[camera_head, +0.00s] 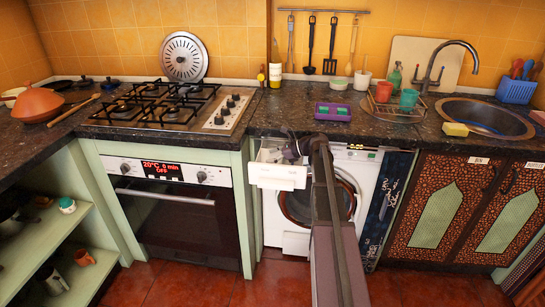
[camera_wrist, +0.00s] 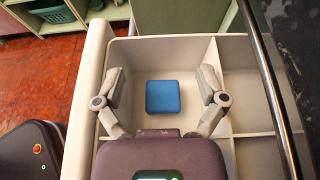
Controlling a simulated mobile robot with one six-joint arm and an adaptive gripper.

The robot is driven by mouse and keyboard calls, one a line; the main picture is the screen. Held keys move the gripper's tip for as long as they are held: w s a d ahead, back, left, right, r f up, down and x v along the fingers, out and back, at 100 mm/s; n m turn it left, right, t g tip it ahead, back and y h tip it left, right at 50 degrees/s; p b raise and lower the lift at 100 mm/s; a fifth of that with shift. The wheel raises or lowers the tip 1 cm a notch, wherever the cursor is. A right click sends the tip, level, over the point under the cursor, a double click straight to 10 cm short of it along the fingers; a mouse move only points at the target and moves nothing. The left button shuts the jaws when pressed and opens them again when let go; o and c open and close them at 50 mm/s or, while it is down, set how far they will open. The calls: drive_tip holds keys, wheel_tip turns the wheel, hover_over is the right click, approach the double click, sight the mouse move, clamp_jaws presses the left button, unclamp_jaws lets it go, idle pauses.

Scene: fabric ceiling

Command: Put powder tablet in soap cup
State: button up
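The soap cup is a white pulled-out drawer (camera_head: 277,176) at the upper left of the washing machine; in the wrist view its divided inside (camera_wrist: 240,85) shows. A blue square powder tablet (camera_wrist: 162,97) is in its large left compartment, apart from the walls; I cannot tell if it rests on the floor of it. My gripper (camera_wrist: 160,88) is open over this compartment, one finger on each side of the tablet and not touching it. In the head view my gripper (camera_head: 285,152) is at the drawer, partly hidden by my arm.
A purple tray (camera_head: 332,112) with green pieces lies on the dark counter above the washing machine (camera_head: 357,165). The counter edge (camera_wrist: 268,70) runs close along the drawer's right side. The oven (camera_head: 180,210) stands to the left. Red floor is open in front.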

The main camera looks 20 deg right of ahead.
drive_tip(key=shift+r, duration=0.1)
idle(0.3)
drive_tip(key=shift+r+p, duration=0.55)
drive_tip(key=shift+p, duration=0.1)
drive_tip(key=p+v, duration=0.4)
drive_tip(key=v, duration=0.8)
drive_tip(key=shift+w+f, duration=0.1)
idle(0.7)
